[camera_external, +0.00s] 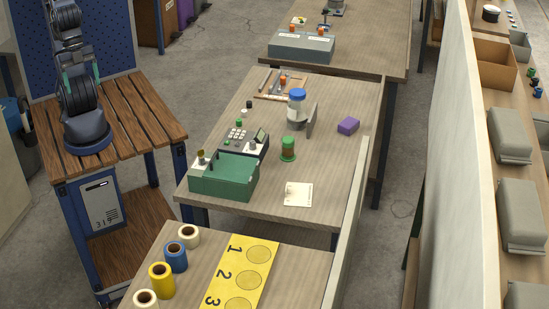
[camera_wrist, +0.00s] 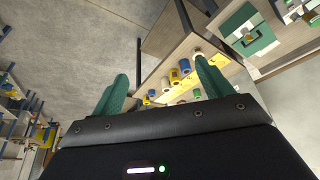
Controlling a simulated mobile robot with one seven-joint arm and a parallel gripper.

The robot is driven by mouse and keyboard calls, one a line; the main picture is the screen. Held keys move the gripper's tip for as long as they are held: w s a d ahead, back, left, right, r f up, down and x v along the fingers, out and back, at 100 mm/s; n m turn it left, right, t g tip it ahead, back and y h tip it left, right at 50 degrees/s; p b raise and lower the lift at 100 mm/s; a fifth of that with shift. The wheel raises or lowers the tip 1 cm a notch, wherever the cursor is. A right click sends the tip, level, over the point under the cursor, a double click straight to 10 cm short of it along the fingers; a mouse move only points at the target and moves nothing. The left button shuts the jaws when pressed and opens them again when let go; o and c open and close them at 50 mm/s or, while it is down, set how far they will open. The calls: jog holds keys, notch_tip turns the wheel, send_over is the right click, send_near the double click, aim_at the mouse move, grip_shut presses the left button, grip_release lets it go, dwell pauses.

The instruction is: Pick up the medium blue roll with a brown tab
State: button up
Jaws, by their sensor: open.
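In the external view, a blue roll (camera_external: 176,261) with a brown core stands upright on the near table (camera_external: 195,288). It is in a row between a cream roll (camera_external: 190,240) behind it and a yellow roll (camera_external: 162,284) in front. In the wrist view, a blue roll (camera_wrist: 185,66) shows small and far off, between my finger tips. Another blue patch lies further along the row. I cannot make out a separate brown tab. My gripper (camera_wrist: 161,68) has two green fingers spread wide apart with nothing between them. It is well away from the rolls and outside the external view.
A second cream roll (camera_external: 146,300) ends the row. A yellow numbered sheet (camera_external: 240,275) lies right of the rolls. The table behind holds a green box (camera_external: 225,180) and a blue-lidded jar (camera_external: 297,110). A low partition (camera_external: 345,240) stands along the right edge.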

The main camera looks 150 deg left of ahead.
jog(key=shift+o, duration=0.5)
jog(key=m+h, duration=0.2)
jog(key=m, duration=0.4)
send_over(175, 257)
jog(key=s+a, duration=0.2)
jog(key=s, duration=0.4)
notch_tip(175, 257, down, 28)
jog(key=shift+g, duration=0.4)
jog(key=x, duration=0.5)
jog(key=shift+x, duration=2.8)
jog(key=shift+w+a+r, duration=0.1)
jog(key=shift+a, duration=0.1)
jog(key=c, duration=1.1)
